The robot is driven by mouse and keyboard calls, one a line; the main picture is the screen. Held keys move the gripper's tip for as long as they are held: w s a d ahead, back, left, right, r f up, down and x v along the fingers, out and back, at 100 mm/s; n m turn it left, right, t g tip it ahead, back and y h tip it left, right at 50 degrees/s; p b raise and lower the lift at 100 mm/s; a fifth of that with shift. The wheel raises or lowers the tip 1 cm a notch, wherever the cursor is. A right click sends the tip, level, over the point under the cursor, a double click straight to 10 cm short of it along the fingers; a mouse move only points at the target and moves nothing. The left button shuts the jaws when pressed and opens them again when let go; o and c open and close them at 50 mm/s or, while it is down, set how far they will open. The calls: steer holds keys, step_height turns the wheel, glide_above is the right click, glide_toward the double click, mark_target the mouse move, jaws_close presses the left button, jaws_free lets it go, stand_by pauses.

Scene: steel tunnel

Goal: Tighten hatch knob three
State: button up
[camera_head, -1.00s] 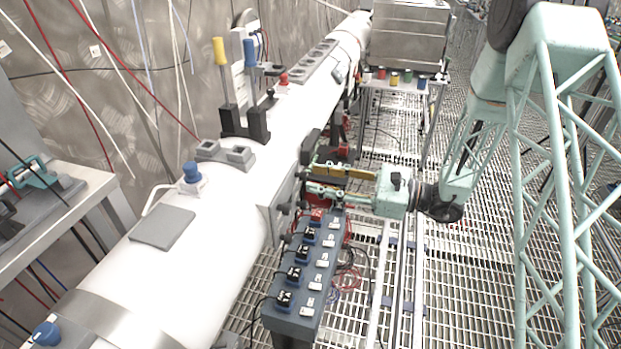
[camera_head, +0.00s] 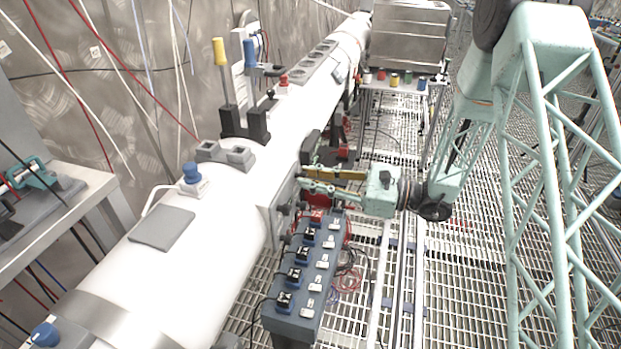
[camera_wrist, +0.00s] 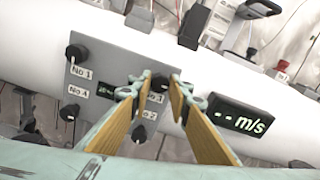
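A grey hatch panel (camera_wrist: 105,78) on the white pipe carries several black knobs with white labels. The knob at upper right (camera_wrist: 160,84), with a partly covered label that seems to read No 3, lies between my fingertips in the wrist view. My gripper (camera_wrist: 161,78) has its two yellow-padded fingers apart, with a small gap visible beside this knob; I cannot tell how far the tips reach around it. Knobs No 1 (camera_wrist: 76,52) and No 4 (camera_wrist: 69,112) are on the left, and another knob (camera_wrist: 139,134) is below. In the head view my gripper (camera_head: 302,179) is at the pipe's side.
A display reading "-- m/s" (camera_wrist: 240,115) is right of the panel. A blue-grey box of switches (camera_head: 312,262) stands below my gripper. Yellow and blue levers (camera_head: 221,55) rise from the pipe top. The grated floor right of the pipe is mostly open.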

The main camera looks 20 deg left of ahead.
steer(key=shift+r+m+p, duration=0.1)
steer(key=shift+m+p, duration=0.5)
steer(key=shift+p, duration=0.05)
steer(key=shift+c, duration=0.4)
steer(key=shift+m+p, duration=1.2)
steer(key=shift+p, duration=0.05)
steer(key=m+p, duration=0.4)
steer(key=m, duration=0.1)
steer(key=m+p, duration=0.4)
steer(key=shift+m, duration=0.4)
steer(key=shift+m+p, duration=1.35)
steer(key=shift+m, duration=0.85)
steer(key=o, duration=0.9)
steer(key=shift+c, duration=0.2)
steer(key=shift+d, duration=0.1)
